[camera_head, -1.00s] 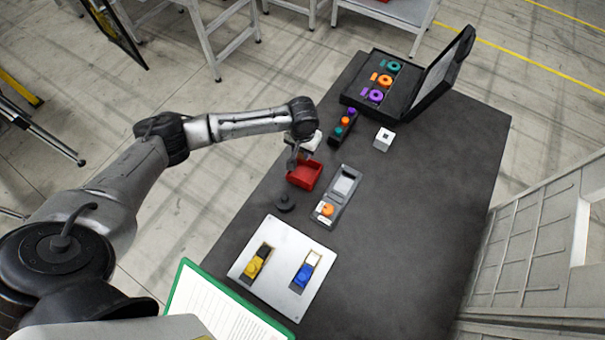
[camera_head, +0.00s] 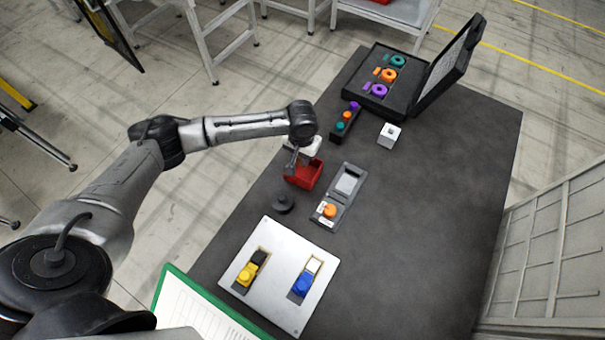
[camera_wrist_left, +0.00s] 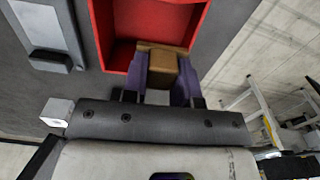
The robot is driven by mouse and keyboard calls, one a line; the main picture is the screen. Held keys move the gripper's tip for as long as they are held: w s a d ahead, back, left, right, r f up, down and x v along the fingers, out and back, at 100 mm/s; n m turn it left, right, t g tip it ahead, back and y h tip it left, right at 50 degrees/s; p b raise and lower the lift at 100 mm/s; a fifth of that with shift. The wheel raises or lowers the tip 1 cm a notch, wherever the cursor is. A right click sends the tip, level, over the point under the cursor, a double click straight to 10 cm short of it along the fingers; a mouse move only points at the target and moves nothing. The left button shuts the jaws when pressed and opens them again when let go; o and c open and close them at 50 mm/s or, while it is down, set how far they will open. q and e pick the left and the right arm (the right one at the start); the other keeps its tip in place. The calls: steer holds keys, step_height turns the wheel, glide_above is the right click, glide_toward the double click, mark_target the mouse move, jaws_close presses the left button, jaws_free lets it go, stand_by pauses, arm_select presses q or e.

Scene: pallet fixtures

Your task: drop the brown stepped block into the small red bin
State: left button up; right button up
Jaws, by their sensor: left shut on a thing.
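The brown stepped block (camera_wrist_left: 163,62) is between the two fingers of my left gripper (camera_wrist_left: 166,78) in the left wrist view. The gripper is shut on it. The small red bin (camera_wrist_left: 118,50) lies just beyond the fingers, with the block at or over its near edge; I cannot tell how deep it is. In the head view the bin (camera_head: 309,176) stands near the table's left edge, and my left gripper (camera_head: 291,165) is at its left side. The block is hidden there. My right gripper is not in view.
A grey fixture (camera_head: 351,190) with an orange part and a black knob (camera_head: 283,202) stand near the bin. A metal plate (camera_head: 268,280) holds yellow and blue parts. An open black case (camera_head: 404,100) and a white cube (camera_head: 389,135) are further back. The table's right side is clear.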

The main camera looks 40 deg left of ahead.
arm_select(q)
steer(key=o, duration=1)
step_height(320, 180, up, 14)
steer(key=p, duration=0.1)
stand_by(0.6)
